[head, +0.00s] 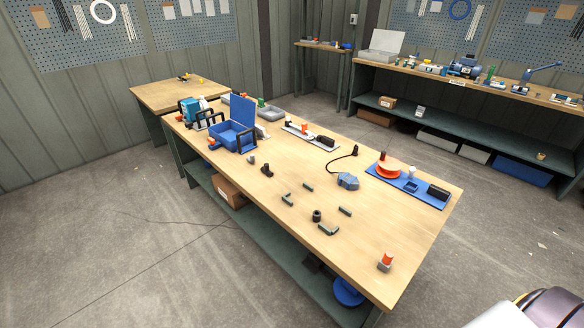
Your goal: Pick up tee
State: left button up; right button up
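Several small dark pipe fittings lie spread over the near half of the long wooden bench (420,235). A dark, branched fitting (267,171), left of the others, looks most like the tee, but it is too small to be sure. Near it is a small grey piece (251,160). Two angled green-grey fittings (287,199) (328,230) look like elbows. Two short straight pieces (308,187) (345,211) lie flat, and a black round fitting (317,215) stands upright. Neither gripper is in view.
A blue open toolbox (232,136), a blue-grey pump (347,181) with a black cable and a blue tray (432,199) with an orange spool stand behind the fittings. An orange-topped item (385,262) is near the right corner. Bare wood surrounds the fittings.

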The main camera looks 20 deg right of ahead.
aim_at(265, 169)
jog(key=i+l+z, duration=0.1)
jog(key=i+z, duration=0.2)
jog(key=z, duration=0.15)
jog(key=i+z, duration=0.25)
jog(key=z, duration=0.2)
jog(key=i+z, duration=0.35)
jog(key=i+j, duration=0.05)
